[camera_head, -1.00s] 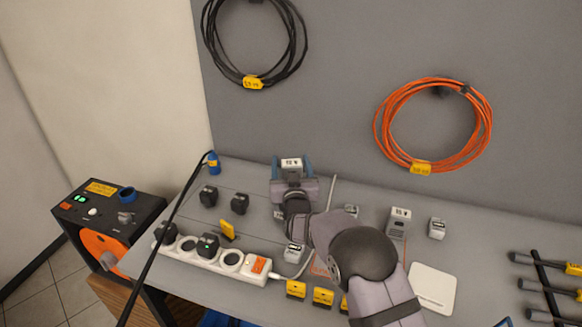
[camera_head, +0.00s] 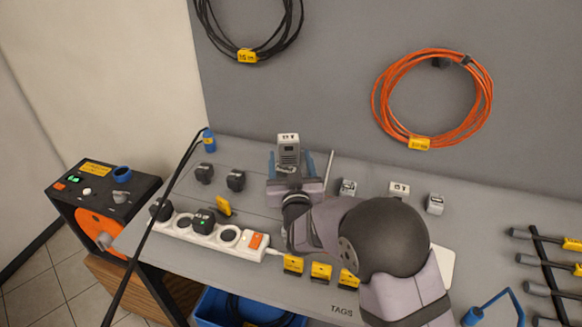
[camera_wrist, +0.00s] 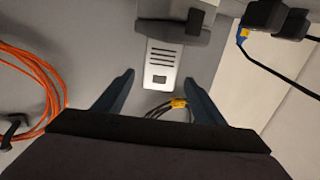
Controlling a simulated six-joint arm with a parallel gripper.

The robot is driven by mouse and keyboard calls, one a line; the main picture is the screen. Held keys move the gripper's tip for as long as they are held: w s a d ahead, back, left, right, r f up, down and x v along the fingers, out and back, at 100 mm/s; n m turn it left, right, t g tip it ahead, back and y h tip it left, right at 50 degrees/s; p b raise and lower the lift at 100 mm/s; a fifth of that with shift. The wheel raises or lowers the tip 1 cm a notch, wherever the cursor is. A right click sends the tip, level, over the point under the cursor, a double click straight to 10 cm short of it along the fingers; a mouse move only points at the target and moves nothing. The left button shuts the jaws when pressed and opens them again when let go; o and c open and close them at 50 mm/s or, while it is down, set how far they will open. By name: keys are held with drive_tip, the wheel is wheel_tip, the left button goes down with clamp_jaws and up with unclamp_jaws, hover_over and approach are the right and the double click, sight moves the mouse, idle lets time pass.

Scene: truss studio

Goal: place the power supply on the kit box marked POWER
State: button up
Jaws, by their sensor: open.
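A grey power supply (camera_head: 288,152) with vent slots and a white label on top stands upright at the back of the table, near the grey wall panel. In the wrist view its slotted face (camera_wrist: 164,62) shows just beyond the fingertips. My gripper (camera_head: 290,164) is open, its blue fingers on either side of the supply in the head view; contact cannot be told. In the wrist view the open gripper (camera_wrist: 159,80) has nothing clasped between its tips. I can read no POWER mark, and cannot tell which thing is the kit box.
A white power strip (camera_head: 210,235) with plugs lies at front left. Yellow tags (camera_head: 320,272) line the front edge. A blue crate (camera_head: 208,307) is below. Orange cable (camera_head: 378,100) hangs behind.

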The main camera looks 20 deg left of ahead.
drive_tip(key=shift+v, duration=0.95)
drive_tip(key=s+d+f+m+g+h+p, duration=0.2)
drive_tip(key=d+g+h, duration=0.3)
drive_tip(key=d, duration=1.5)
drive_tip(key=s+d+f+m+g+h+p, duration=0.15)
drive_tip(key=s+d+g, duration=0.35)
drive_tip(key=s+d, duration=0.65)
drive_tip(key=s+d+f+g, duration=0.1)
drive_tip(key=s+f+g, duration=0.1)
drive_tip(key=s, duration=0.6)
drive_tip(key=s+d+f+g+p, duration=0.1)
drive_tip(key=s+d+f+g, duration=0.1)
drive_tip(key=s, duration=0.7)
drive_tip(key=f+m+g, duration=0.1)
drive_tip(key=g, duration=0.1)
drive_tip(key=shift+d+g, duration=0.2)
drive_tip(key=shift+g, duration=0.1)
